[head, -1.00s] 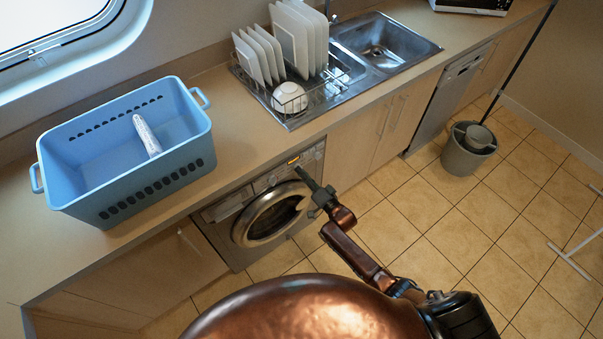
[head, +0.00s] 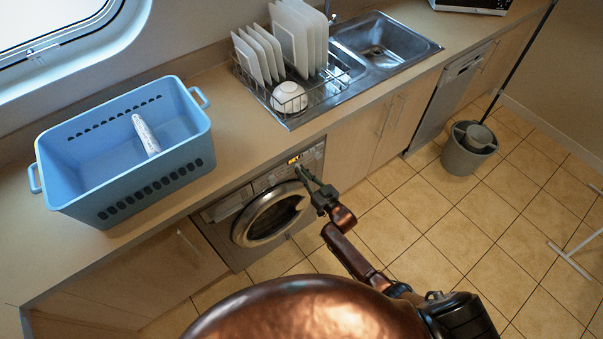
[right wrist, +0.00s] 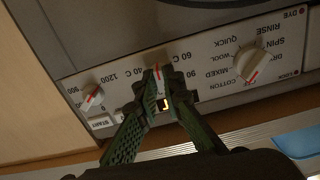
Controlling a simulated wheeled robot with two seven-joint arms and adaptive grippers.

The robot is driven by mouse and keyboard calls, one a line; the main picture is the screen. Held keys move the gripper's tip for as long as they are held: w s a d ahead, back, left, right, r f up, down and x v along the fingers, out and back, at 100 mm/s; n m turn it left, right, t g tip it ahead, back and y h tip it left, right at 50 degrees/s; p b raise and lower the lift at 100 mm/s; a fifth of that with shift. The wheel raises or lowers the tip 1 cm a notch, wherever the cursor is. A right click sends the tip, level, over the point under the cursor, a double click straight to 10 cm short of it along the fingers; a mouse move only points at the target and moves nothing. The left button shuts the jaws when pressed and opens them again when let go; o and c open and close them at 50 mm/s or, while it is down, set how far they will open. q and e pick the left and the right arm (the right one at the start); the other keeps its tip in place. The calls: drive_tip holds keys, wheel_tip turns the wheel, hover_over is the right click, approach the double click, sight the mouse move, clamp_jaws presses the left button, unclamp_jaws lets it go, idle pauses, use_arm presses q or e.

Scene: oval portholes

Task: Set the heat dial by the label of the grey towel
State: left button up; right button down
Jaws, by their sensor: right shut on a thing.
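The washing machine (head: 266,212) is under the counter. My right gripper (head: 302,172) is at its control panel. In the right wrist view, the gripper (right wrist: 159,84) is shut on the heat dial (right wrist: 157,70), a small knob with a red mark. The picture is upside down there; 40 C and 60 C labels flank the dial and 90 is farther right. The fingers hide part of the dial. A pale narrow thing (head: 146,135) lies in the blue basket (head: 150,190); I cannot tell if it is the grey towel, and no label is readable. My left gripper is out of view.
In the right wrist view, a larger programme knob (right wrist: 249,62) is right of the gripper and a small spin-speed knob (right wrist: 93,98) left. A dish rack (head: 300,95) and sink (head: 377,52) are on the counter. A grey bucket (head: 467,150) stands on the open tiled floor.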

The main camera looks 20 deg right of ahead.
drive_tip(key=n+b, duration=0.3)
drive_tip(key=n, duration=0.9)
drive_tip(key=shift+d+f, duration=0.1)
drive_tip(key=shift+f, duration=0.05)
drive_tip(key=shift+n, duration=0.3)
drive_tip(key=c, duration=1.7)
unclamp_jaws()
drive_tip(key=shift+r, duration=0.2)
drive_tip(key=shift+s, duration=0.1)
drive_tip(key=v, duration=1.1)
drive_tip(key=shift+s+d, duration=0.15)
drive_tip(key=shift+s, duration=0.25)
